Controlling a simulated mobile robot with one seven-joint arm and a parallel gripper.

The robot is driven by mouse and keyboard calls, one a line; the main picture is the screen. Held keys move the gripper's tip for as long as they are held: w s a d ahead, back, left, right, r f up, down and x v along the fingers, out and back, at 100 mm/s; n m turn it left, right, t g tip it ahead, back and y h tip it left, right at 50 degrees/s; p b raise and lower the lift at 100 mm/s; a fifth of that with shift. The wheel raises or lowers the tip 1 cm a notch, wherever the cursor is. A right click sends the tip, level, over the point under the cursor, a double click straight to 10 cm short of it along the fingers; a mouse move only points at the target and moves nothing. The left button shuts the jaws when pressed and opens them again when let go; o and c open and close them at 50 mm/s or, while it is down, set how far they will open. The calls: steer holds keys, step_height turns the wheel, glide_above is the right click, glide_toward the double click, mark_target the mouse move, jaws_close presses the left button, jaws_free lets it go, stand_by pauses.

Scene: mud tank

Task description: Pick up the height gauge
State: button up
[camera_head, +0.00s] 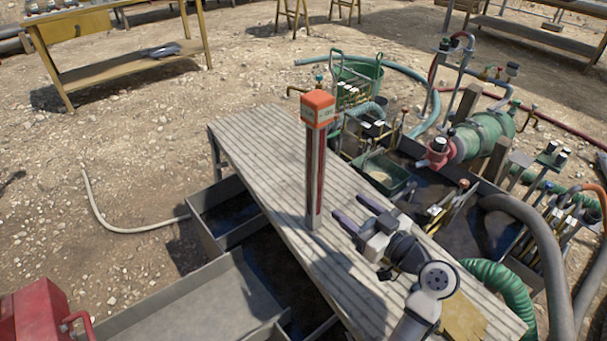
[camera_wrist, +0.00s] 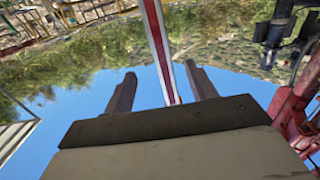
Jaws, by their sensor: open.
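The height gauge (camera_head: 316,165) is a slim upright post with red and pale stripes and an orange block on top. It stands on the ribbed plank walkway in the head view. My gripper (camera_head: 347,205) is just right of its lower part, fingers pointing toward it, open and empty. In the wrist view the striped post (camera_wrist: 159,45) shows between the two spread fingers of my gripper (camera_wrist: 162,75). I cannot tell whether either finger touches it. The wrist view cuts off part of the post.
The plank walkway (camera_head: 255,145) runs over grey tank walls (camera_head: 185,290). Right of it are a green tub (camera_head: 385,178), a green pump (camera_head: 483,137) and hoses (camera_head: 545,240). A red box (camera_head: 35,315) is at lower left. Gravel ground at left is mostly clear.

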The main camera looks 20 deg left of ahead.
mark_target(310, 174)
steer(key=p+x, duration=0.1)
steer(key=x, duration=0.7)
steer(key=shift+r+p, duration=0.1)
steer(key=shift+p, duration=0.25)
steer(key=shift+p+x, duration=0.7)
steer(key=shift+x, duration=2.65)
jaws_close()
